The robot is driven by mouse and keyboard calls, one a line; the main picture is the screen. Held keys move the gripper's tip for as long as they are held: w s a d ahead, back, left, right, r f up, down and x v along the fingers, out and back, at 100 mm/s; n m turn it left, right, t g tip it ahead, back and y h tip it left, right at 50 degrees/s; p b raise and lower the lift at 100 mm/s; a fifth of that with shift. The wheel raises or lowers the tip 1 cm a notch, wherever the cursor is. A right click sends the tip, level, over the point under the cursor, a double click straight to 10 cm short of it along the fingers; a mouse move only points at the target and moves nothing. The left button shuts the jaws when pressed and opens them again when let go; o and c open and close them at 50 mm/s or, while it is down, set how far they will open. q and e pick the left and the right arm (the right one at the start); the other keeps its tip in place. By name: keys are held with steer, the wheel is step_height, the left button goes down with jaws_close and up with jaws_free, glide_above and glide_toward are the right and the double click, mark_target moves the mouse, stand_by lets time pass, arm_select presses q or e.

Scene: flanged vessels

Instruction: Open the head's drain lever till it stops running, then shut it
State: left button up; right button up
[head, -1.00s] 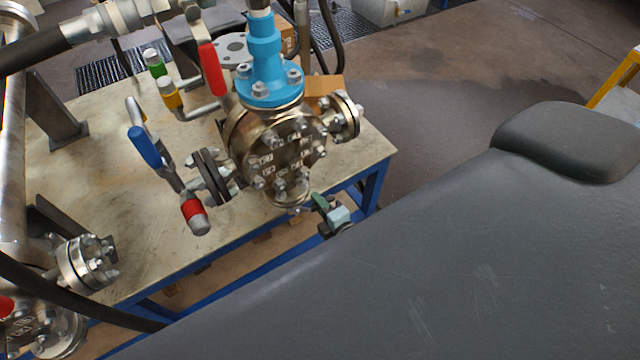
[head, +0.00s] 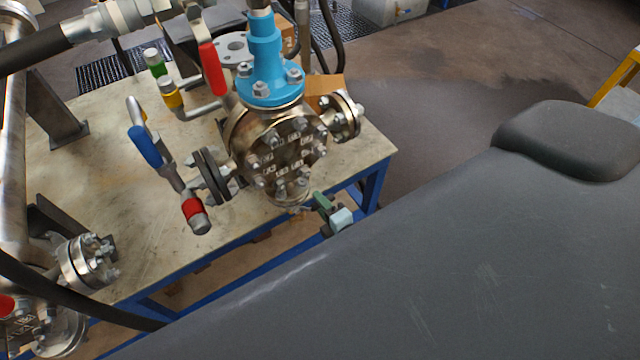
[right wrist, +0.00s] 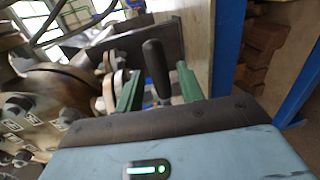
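The flanged metal head (head: 290,152), with a bolted round face, sits under a blue flanged fitting (head: 262,60) at the table's right end. My right gripper (head: 322,201) is small and partly hidden at the lower edge of the head, behind my own large dark arm. In the right wrist view its two green fingers (right wrist: 160,88) stand apart, with a black lever handle (right wrist: 156,68) showing between them. I cannot tell whether either finger touches it. The drain outlet and any running liquid are hidden. My left gripper does not show.
A blue-handled lever (head: 146,147), a red-handled lever (head: 211,69) and a red-banded fitting (head: 195,214) crowd the head's left side. The table (head: 110,160) has a blue frame. A small flanged pipe end (head: 88,260) stands at lower left.

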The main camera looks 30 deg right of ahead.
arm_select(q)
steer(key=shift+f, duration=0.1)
arm_select(e)
steer(key=s+r, duration=0.1)
steer(key=s, duration=0.5)
steer(key=shift+s+r, duration=0.2)
steer(key=shift+s, duration=0.15)
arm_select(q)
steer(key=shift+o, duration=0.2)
arm_select(e)
steer(key=shift+d, duration=0.1)
stand_by(0.7)
